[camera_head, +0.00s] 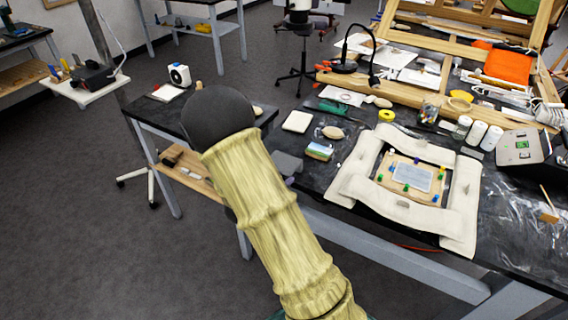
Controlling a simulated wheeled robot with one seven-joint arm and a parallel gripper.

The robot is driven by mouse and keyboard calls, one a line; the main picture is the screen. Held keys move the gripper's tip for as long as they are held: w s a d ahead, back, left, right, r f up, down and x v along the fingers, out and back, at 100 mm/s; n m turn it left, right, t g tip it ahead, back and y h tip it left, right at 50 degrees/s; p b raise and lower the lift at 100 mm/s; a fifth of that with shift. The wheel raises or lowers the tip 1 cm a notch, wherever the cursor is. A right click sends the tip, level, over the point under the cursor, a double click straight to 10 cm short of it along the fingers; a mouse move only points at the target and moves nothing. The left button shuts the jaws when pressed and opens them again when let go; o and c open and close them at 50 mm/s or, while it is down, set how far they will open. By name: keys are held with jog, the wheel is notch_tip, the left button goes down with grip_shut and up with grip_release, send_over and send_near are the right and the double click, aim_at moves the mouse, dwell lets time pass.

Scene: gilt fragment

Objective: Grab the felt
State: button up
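I cannot tell for sure which thing is the felt. A small flat grey piece (287,163) lies at the left edge of the dark workbench, beside my arm. A bright orange sheet (508,67) lies at the back right among wooden frames and could also be cloth. My arm, in a yellowish sleeve with a dark rounded end, rises from the bottom centre in front of the bench. My gripper does not show, and the arm hides part of the bench's left end.
On the workbench (330,176), white padded bolsters (350,180) surround a board with coloured pins. A sponge-like block (319,151), white jars (478,132), a black lamp (344,63) and a grey device (519,147) stand around it. Grey floor (80,235) is open at left.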

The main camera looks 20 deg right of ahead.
aim_at(298, 173)
jog(key=x, duration=0.7)
jog(key=shift+w+d+f+p, duration=0.1)
jog(key=shift+w+d+p, duration=0.05)
jog(key=shift+p, duration=0.25)
jog(key=p+x, duration=0.1)
jog(key=x, duration=0.4)
jog(key=shift+w, duration=0.2)
grip_shut()
